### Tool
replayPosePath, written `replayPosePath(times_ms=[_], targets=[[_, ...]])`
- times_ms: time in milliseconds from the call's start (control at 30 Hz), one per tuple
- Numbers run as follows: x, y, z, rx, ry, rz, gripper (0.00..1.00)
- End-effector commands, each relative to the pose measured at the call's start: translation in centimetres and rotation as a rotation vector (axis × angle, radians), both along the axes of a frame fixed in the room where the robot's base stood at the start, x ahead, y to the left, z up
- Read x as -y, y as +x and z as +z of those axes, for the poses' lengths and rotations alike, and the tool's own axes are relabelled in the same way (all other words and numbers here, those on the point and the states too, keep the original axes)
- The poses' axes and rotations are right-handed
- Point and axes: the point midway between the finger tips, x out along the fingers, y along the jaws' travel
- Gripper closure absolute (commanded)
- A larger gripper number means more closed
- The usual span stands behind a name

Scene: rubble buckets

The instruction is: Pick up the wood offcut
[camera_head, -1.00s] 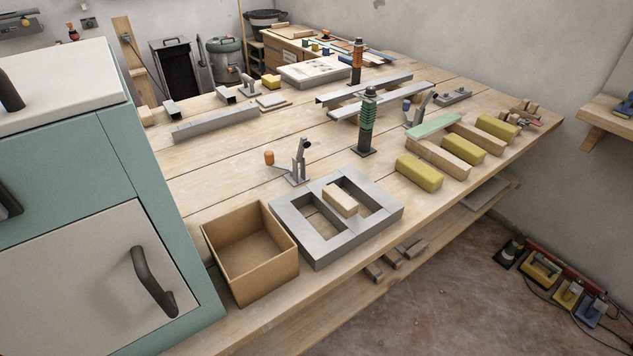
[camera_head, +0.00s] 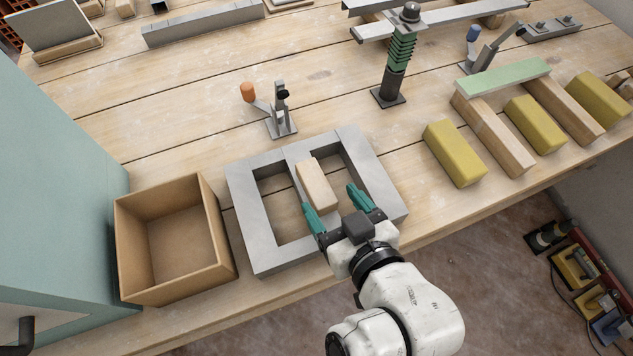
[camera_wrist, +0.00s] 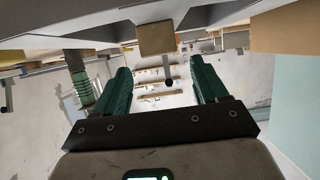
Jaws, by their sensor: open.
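The wood offcut (camera_head: 316,185) is a small pale wooden block. It lies across the middle bar of a grey metal frame (camera_head: 245,198) with two rectangular openings, on the workbench. My gripper (camera_head: 332,199) has teal fingers and is open and empty, at the near side of the frame. Its fingers are spread to either side of the block's near end, and I cannot tell whether they are at its height. In the wrist view, my open fingers (camera_wrist: 160,87) point ahead, and the block's end (camera_wrist: 157,38) shows at the top, between and beyond them.
An open cardboard box (camera_head: 128,245) stands left of the frame. A toggle clamp (camera_head: 281,122) with an orange tip stands behind it. A green-ribbed post (camera_head: 396,72) and yellow blocks (camera_head: 455,153) stand to the right. The bench's front edge is close to my arm.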

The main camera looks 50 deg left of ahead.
Motion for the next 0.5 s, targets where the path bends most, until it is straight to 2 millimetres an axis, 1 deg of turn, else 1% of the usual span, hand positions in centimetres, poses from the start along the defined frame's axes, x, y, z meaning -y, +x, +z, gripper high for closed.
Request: replayPosePath(times_ms=[33,100,267,333,500], targets=[[-0.7,0.2,-0.3,-0.001,-0.001,0.002,0.28],[-1.3,0.5,-0.6,0.000,-0.002,0.001,0.28],[-2.1,0.8,-1.0,-0.002,-0.003,-0.001,0.28],[-2.8,0.9,-1.2,-0.002,-0.003,0.000,0.28],[-5.0,1.6,-2.2,-0.001,-0.004,-0.001,0.28]])
